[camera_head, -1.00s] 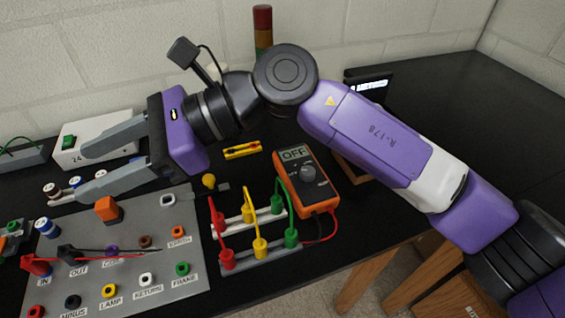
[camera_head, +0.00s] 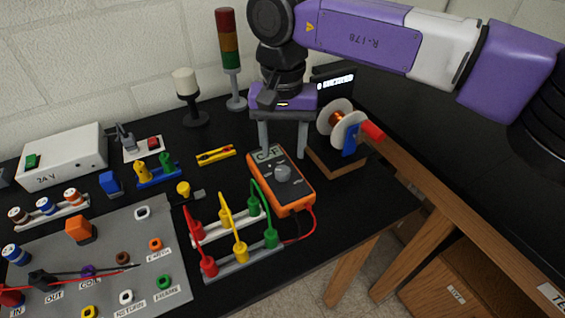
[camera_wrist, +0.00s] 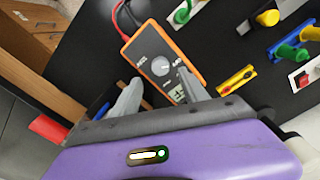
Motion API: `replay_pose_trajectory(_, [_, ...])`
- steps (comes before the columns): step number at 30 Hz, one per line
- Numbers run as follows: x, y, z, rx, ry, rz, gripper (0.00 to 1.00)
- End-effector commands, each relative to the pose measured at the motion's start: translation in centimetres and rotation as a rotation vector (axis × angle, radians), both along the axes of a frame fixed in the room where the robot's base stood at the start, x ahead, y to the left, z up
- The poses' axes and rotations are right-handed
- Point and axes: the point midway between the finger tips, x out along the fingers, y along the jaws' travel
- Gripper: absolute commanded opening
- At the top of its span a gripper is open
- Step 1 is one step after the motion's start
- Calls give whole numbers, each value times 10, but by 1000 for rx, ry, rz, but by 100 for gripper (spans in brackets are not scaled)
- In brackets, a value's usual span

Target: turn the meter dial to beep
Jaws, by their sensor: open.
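The orange meter (camera_head: 294,208) lies on the black bench with its grey dial (camera_head: 282,173) facing up. Its display (camera_head: 268,154) is partly hidden by a finger; the letters that show look like part of OFF. My gripper (camera_head: 284,150) is open and points down at the display end of the meter, apart from the dial. In the wrist view, the open fingers (camera_wrist: 159,78) reach toward the meter (camera_wrist: 185,50), one on each side of its near end. The dial (camera_wrist: 161,66) is between and just beyond the fingertips, with nothing held.
Red, yellow and green plug leads (camera_head: 238,228) stand left of the meter. A wooden stand with a spool (camera_head: 337,118) is close on the right of my gripper. A yellow level (camera_head: 216,154) lies behind left. The bench edge is at the front right.

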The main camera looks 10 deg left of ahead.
Motion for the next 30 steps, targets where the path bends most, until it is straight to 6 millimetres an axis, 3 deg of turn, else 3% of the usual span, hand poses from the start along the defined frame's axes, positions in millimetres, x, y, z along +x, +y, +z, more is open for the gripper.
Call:
replay_pose_trajectory(10, [-1,1,-48,3,2,-1,52])
replay_pose_trajectory(22, [-1,1,-57,3,1,-1,52])
replay_pose_trajectory(30, [-1,1,-56,3,1,-1,0])
